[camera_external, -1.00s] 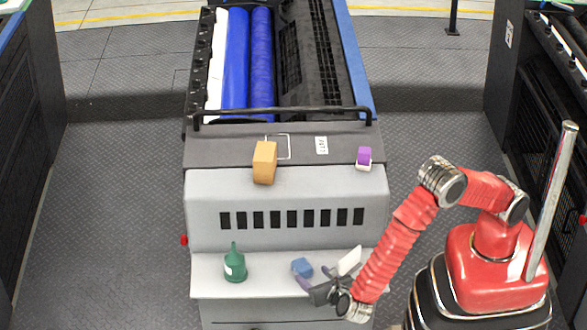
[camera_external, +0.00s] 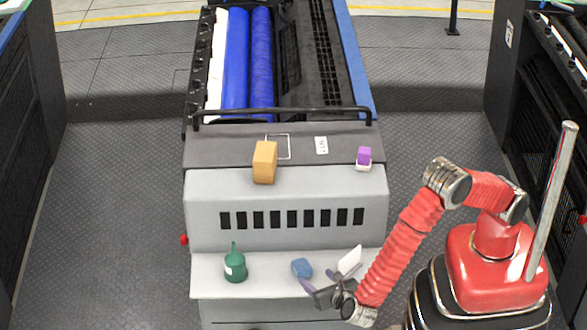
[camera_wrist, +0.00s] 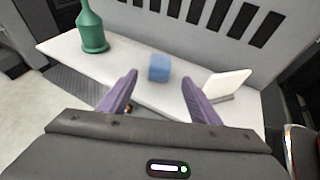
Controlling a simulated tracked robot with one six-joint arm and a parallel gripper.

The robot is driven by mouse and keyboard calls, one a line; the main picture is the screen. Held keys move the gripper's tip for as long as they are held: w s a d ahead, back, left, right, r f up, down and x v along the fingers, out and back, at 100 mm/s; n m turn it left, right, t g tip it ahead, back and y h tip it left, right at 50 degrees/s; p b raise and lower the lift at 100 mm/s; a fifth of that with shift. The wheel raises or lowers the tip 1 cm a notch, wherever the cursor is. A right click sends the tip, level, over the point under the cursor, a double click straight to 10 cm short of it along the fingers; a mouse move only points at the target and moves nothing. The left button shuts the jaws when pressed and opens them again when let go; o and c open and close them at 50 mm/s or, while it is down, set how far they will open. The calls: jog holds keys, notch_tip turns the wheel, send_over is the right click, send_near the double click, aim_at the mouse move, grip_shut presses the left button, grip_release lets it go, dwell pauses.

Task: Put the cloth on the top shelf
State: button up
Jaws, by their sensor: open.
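The likely cloth is a small blue block-like thing (camera_external: 302,268) on the lower ledge (camera_external: 265,286) of the grey unit. In the wrist view it (camera_wrist: 159,68) lies ahead of my gripper (camera_wrist: 159,80), centred between the two purple fingers. My gripper (camera_external: 331,284) is open and empty, just right and in front of the blue thing in the external view. Contact with it does not show. The upper shelf (camera_external: 220,178) is the top of the grey unit, above the row of dark slots.
A green bottle with a spout (camera_external: 235,267) stands left on the ledge. A tilted white plate (camera_external: 350,261) stands right, close to my gripper. An orange block (camera_external: 264,163) and a purple-and-white item (camera_external: 364,158) are on top. The upper shelf has free room between them.

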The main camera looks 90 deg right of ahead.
jog(key=s+d+r+m+g+y, duration=0.4)
jog(key=s+d+r+m+y, duration=0.2)
jog(key=s+d+r+m, duration=0.75)
jog(key=s+r+m+t+y, duration=0.2)
jog(key=s+r+m+y, duration=0.1)
jog(key=s, duration=0.5)
jog(key=s+a+r+m+t+y, duration=0.1)
jog(key=s+r+m+t+y, duration=0.1)
jog(key=s+r+m, duration=0.4)
jog(key=shift+s+r+t+y, duration=0.15)
jog(key=shift+s+t+y, duration=0.15)
jog(key=shift+s+y, duration=0.7)
jog(key=shift+s+a+h, duration=0.1)
jog(key=shift+s+h, duration=0.15)
jog(key=shift+h, duration=0.05)
jog(key=c, duration=0.6)
